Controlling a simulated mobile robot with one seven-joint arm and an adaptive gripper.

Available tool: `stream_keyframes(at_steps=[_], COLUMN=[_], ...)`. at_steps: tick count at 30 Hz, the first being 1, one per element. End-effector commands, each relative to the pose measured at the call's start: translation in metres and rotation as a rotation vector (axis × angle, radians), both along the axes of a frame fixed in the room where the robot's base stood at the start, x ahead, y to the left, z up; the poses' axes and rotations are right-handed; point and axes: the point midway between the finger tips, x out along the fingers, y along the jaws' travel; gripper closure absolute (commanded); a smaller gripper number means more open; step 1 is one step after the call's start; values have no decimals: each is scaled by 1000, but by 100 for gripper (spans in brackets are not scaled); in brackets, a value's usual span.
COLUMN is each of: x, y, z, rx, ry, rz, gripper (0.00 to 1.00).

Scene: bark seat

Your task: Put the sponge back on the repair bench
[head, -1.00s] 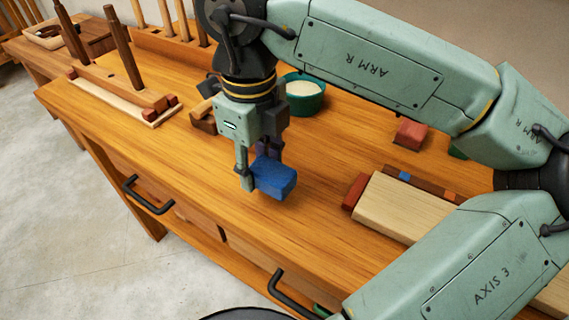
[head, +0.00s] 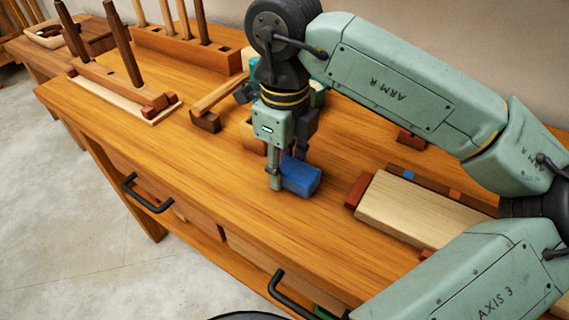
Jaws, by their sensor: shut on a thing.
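The blue sponge (head: 301,179) is a small block at the middle of the wooden bench (head: 250,212). My gripper (head: 284,180) points down and is shut on the sponge's left end. The sponge is at or very close to the bench top; I cannot tell whether it touches. My gripper hides part of the sponge's left end.
A pale wood block with a red end (head: 410,209) lies to the right of the sponge. A wooden rack with dowels (head: 185,50) and a stand with dark pegs (head: 120,80) are at the back left. A red block (head: 410,138) sits behind, near my arm. Bench space left of the sponge is clear.

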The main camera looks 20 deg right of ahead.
Motion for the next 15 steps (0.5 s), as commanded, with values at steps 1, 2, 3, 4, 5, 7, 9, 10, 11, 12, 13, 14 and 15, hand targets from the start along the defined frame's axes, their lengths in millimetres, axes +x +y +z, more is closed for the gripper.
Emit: stream_keyframes(at_steps=[1, 2, 3, 4, 5, 7, 9, 10, 11, 12, 13, 14, 15], x=[0, 0, 0, 0, 0, 0, 0, 0, 0, 0, 0, 0, 0], y=[0, 0, 0, 0, 0, 0, 0, 0, 0, 0, 0, 0, 0], z=[-3, -3, -2, -1, -1, -2, -1, -1, -1, -1, -1, -2, -2], rx=[0, 0, 0, 0, 0, 0, 0, 0, 0, 0, 0, 0, 0], ry=[0, 0, 0, 0, 0, 0, 0, 0, 0, 0, 0, 0, 0], rz=[0, 0, 0, 0, 0, 0, 0, 0, 0, 0, 0, 0, 0], gripper=[82, 63, 60, 58, 56, 51, 47, 45, 43, 43, 43, 43, 43])
